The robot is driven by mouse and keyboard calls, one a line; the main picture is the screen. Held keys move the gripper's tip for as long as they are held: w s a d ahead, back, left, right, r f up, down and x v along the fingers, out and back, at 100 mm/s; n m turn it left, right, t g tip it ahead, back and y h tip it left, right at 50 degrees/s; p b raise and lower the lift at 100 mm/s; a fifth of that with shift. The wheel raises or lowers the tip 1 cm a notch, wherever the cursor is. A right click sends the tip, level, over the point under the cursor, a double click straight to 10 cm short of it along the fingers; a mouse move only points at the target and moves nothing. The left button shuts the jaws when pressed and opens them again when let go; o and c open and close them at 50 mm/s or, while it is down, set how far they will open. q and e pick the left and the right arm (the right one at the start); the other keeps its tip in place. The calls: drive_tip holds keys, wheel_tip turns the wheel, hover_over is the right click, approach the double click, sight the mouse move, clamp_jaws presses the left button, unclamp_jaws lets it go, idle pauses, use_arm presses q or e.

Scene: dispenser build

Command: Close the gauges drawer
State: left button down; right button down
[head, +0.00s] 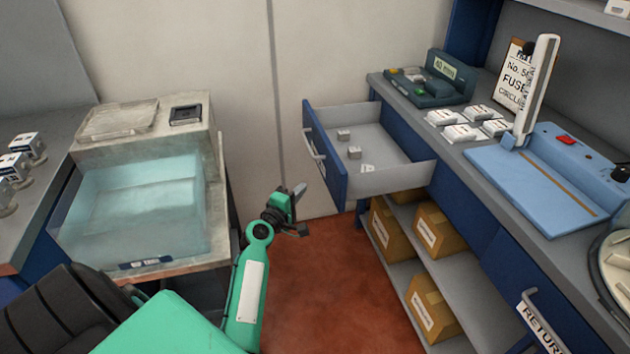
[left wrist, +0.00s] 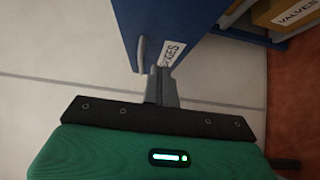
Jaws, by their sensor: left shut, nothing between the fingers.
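The gauges drawer (head: 325,153) stands pulled out from the blue bench, with a blue front, a grey handle (head: 313,144) and a few small light blocks inside. In the left wrist view the blue drawer front (left wrist: 170,25) shows a white label (left wrist: 172,52), partly hidden, and the handle (left wrist: 141,53). My left gripper (head: 299,190) is shut and empty, left of and below the drawer front in the head view. In the left wrist view its fingertips (left wrist: 162,75) are close to the label; I cannot tell whether they touch. My right gripper is not in view.
The bench top (head: 462,118) carries a teal device, white boxes and a blue machine (head: 545,185). Cardboard boxes (head: 435,230) fill the shelves below. A clear-fronted cabinet (head: 135,215) stands at left. Red floor (head: 325,290) lies open between.

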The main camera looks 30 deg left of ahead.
use_arm(q)
approach(324, 164)
drive_tip(key=w, duration=0.4)
drive_tip(key=shift+w+a+r, duration=0.15)
drive_tip(key=shift+w, duration=0.65)
